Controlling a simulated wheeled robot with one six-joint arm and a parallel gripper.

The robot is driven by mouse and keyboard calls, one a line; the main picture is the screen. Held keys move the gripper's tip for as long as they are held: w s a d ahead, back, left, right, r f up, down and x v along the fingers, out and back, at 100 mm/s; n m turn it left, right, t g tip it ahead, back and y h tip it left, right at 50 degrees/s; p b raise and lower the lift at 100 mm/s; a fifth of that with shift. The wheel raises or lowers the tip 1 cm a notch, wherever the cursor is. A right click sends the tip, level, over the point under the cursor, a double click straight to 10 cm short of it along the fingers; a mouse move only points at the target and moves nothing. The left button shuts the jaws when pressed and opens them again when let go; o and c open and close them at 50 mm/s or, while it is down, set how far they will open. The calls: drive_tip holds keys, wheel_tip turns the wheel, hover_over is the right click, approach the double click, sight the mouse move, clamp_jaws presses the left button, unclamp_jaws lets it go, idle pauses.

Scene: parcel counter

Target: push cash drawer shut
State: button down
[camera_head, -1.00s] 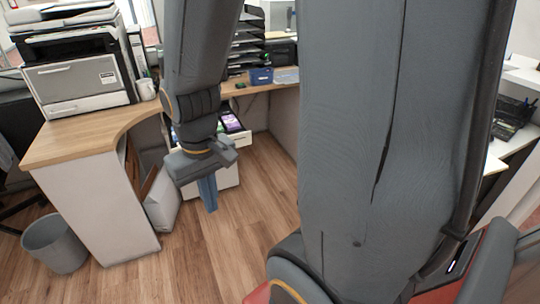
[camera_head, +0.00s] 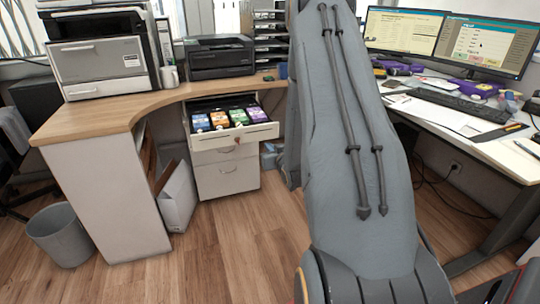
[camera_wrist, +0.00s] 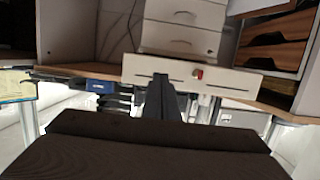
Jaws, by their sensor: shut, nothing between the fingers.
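The cash drawer (camera_head: 236,140) is pulled out under the wooden counter at centre left in the head view. Its compartments hold several colourful packs, and its white front has a small red-orange lock or key. In the wrist view, which looks upside down, the drawer's wide white front (camera_wrist: 225,80) spans the middle, with the red lock right of centre. My gripper (camera_wrist: 160,80) is shut and empty, its dark fingers pointing at the drawer front, left of the lock. I cannot tell whether they touch it. The gripper is hidden in the head view.
A white cabinet (camera_head: 227,180) with more drawers stands below the cash drawer. A printer (camera_head: 220,57) sits on the counter (camera_head: 120,112). A grey bin (camera_head: 62,236) stands at left. A desk (camera_head: 470,125) with monitors is at right. The floor (camera_head: 225,245) before the cabinet is clear.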

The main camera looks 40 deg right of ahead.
sight(261, 134)
drive_tip(key=b+x, duration=0.1)
drive_tip(key=x, duration=0.2)
drive_tip(key=r+b+x, duration=0.1)
drive_tip(key=x, duration=0.1)
drive_tip(key=r+b+x, duration=0.1)
drive_tip(key=x, duration=0.2)
drive_tip(key=shift+w+d+f+b, duration=0.15)
drive_tip(key=shift+w+d+b, duration=0.15)
drive_tip(key=shift+w+d, duration=0.15)
